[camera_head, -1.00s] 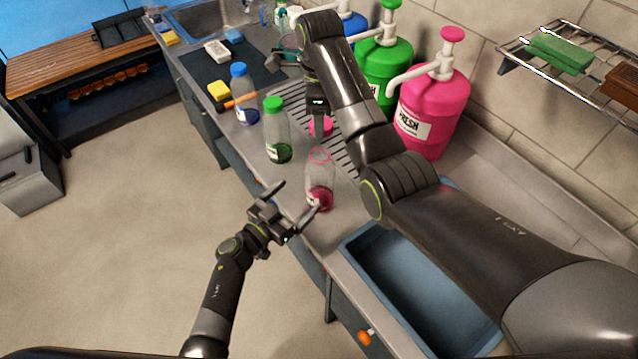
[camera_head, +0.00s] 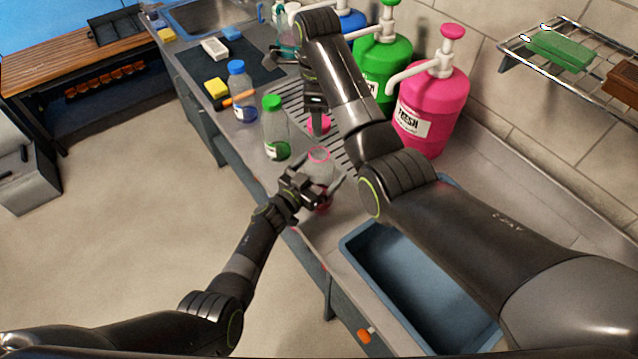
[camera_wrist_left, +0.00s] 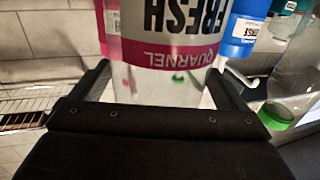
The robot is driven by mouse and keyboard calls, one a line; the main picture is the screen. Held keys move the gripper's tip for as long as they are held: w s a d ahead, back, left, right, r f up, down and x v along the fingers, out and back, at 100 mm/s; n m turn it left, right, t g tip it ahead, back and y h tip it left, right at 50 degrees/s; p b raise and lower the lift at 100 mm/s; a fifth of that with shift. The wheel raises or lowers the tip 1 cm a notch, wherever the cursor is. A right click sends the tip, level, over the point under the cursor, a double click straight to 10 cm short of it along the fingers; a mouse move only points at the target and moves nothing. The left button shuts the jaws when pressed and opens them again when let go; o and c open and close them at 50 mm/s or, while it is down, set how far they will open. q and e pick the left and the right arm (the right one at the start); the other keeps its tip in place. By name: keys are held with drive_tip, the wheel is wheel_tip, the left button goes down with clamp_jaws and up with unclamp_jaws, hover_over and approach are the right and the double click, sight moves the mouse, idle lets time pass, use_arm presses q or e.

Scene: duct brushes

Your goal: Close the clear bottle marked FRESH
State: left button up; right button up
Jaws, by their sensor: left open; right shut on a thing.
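The clear bottle (camera_head: 319,165) stands on the counter with pink liquid in its bottom and an uncapped mouth. In the left wrist view, which is upside down, the bottle (camera_wrist_left: 165,85) shows its FRESH label between my left fingers. My left gripper (camera_head: 317,181) is open, one finger on each side of the bottle; contact cannot be seen. My right gripper (camera_head: 318,112) is shut on a pink cap (camera_head: 321,124), held above and a little behind the bottle's mouth. The right fingertips are partly hidden.
A green-capped bottle (camera_head: 276,132) stands close left of the clear bottle, with a blue-capped bottle (camera_head: 238,90) farther back. Pink (camera_head: 435,100) and green (camera_head: 384,65) pump jugs stand behind. A blue bin (camera_head: 360,245) is at the front right.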

use_arm(q)
drive_tip(key=shift+w+d, duration=0.25)
drive_tip(key=shift+d, duration=0.05)
drive_tip(key=shift+c, duration=0.2)
drive_tip(key=c, duration=1.4)
use_arm(e)
drive_tip(key=shift+f, duration=2.45)
drive_tip(key=shift+f, duration=0.9)
drive_tip(key=shift+f, duration=0.6)
